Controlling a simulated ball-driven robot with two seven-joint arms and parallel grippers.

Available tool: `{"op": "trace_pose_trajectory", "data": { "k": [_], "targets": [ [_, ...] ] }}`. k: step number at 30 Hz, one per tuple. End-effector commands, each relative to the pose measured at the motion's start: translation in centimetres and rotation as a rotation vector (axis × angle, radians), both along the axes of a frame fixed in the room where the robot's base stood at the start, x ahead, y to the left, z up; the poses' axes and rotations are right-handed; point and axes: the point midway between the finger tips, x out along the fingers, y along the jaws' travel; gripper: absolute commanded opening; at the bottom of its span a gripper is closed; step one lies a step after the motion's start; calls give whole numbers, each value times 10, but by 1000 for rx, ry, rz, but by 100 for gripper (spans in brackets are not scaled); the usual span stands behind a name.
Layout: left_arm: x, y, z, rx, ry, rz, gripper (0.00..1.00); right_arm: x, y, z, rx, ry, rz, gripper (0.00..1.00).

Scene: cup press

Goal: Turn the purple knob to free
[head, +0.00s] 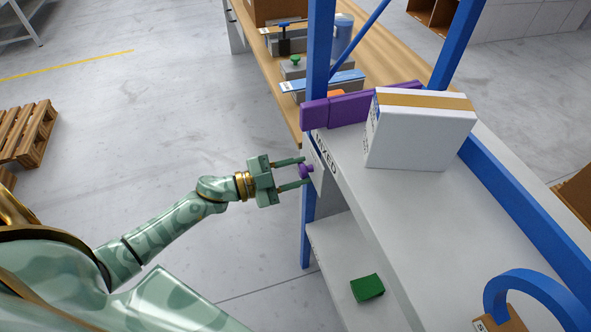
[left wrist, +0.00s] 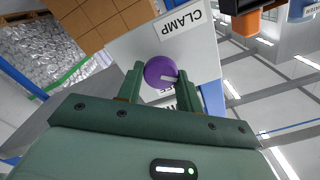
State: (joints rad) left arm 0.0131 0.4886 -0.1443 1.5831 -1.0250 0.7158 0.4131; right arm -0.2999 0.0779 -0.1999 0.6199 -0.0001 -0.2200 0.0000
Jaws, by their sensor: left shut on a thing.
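The purple knob (head: 305,171) sits on a pale panel at the near left end of the shelf unit. My left gripper (head: 304,172) is shut on it, with one finger on each side. In the left wrist view the round purple knob (left wrist: 158,71) shows between the fingers, with a pale pointer mark toward the right. A CLAMP label (left wrist: 183,25) reads upside down on the white panel (left wrist: 125,45), above and right of the knob. Another label below the knob is partly hidden and cannot be read. My right gripper is out of view.
A white box (head: 420,135) and a purple bar (head: 345,108) lie on the shelf top beside a blue post (head: 318,60). A green block (head: 367,288) is on the lower shelf. A wooden table (head: 380,60) stands behind.

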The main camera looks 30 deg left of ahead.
Motion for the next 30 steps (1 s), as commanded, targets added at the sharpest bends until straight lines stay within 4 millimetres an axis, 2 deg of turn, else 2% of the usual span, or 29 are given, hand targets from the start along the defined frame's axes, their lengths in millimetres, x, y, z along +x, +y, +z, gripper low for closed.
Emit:
{"op": "trace_pose_trajectory", "data": {
  "k": [18,30],
  "targets": [
    [-1,-1,-4,432,-383,-2,13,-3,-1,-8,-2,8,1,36],
    [-2,-1,-5,633,-560,-2,13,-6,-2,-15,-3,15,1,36]
  ]
}}
